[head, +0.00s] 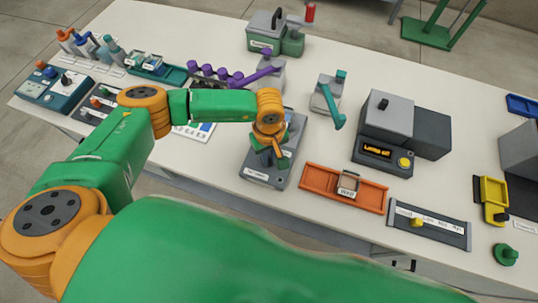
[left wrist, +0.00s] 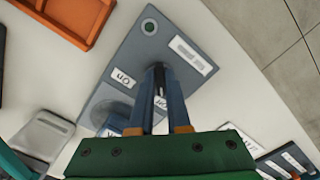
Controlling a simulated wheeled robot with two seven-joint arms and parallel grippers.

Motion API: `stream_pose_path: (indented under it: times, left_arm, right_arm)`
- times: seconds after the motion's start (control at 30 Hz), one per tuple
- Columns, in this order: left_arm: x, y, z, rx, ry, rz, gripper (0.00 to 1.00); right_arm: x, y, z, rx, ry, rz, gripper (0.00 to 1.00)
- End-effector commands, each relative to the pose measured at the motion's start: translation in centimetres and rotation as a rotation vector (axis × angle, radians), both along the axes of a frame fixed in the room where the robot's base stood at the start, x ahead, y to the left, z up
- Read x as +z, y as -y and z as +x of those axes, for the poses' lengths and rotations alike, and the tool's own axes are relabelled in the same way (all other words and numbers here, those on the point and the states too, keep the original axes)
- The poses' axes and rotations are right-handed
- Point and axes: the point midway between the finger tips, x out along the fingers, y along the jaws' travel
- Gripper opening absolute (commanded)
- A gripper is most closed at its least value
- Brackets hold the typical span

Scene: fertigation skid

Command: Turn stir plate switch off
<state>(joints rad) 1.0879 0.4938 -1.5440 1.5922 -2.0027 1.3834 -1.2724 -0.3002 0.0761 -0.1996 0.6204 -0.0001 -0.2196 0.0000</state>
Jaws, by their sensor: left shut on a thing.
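The stir plate (head: 258,175) is a dark grey box near the front edge of the bench, partly hidden under my left gripper (head: 271,158) in the head view. In the left wrist view the plate (left wrist: 130,55) shows an ON label (left wrist: 122,78), a second label partly hidden beside the fingers, and a round green light or button (left wrist: 149,26). My left gripper (left wrist: 159,72) is shut on the small dark switch (left wrist: 160,80) between its fingertips. Which way the switch is set is not clear. My right gripper is not in view.
An orange tray (head: 318,181) lies just right of the stir plate. A teal-handled device (head: 325,98) and a grey box with a yellow knob (head: 388,120) stand further right. Purple knobs on a rack (head: 215,73) are behind my left forearm. The bench's back middle has bare room.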

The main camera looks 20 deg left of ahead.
Motion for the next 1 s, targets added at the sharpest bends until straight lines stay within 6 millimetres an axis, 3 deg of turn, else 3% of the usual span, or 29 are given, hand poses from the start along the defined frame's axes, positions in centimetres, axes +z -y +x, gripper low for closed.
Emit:
stream_pose_path:
  times: [0.03,0.27,0.3,0.37,0.4,0.7,1.0]
  left_arm:
    - [-0.5,0.0,0.1,0.023,0.004,-0.001,0.00]
    - [0.0,0.0,0.1,0.033,0.002,0.001,0.00]
    - [0.0,0.0,0.1,0.033,0.002,0.001,0.26]
    - [0.0,0.0,0.1,0.033,0.002,0.001,0.42]
    - [0.0,0.0,0.1,0.032,0.002,0.001,0.45]
    - [0.4,0.0,0.2,0.031,0.004,-0.002,0.45]
    - [6.0,0.0,0.2,0.032,0.006,-0.001,0.45]
  right_arm:
    - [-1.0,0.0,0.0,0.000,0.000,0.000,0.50]
    - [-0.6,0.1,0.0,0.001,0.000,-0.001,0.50]
    - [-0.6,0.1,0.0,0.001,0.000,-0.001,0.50]
    - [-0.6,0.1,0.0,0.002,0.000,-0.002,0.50]
    - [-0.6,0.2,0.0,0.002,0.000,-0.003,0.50]
    - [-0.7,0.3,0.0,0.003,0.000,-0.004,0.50]
    - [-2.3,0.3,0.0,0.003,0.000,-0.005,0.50]
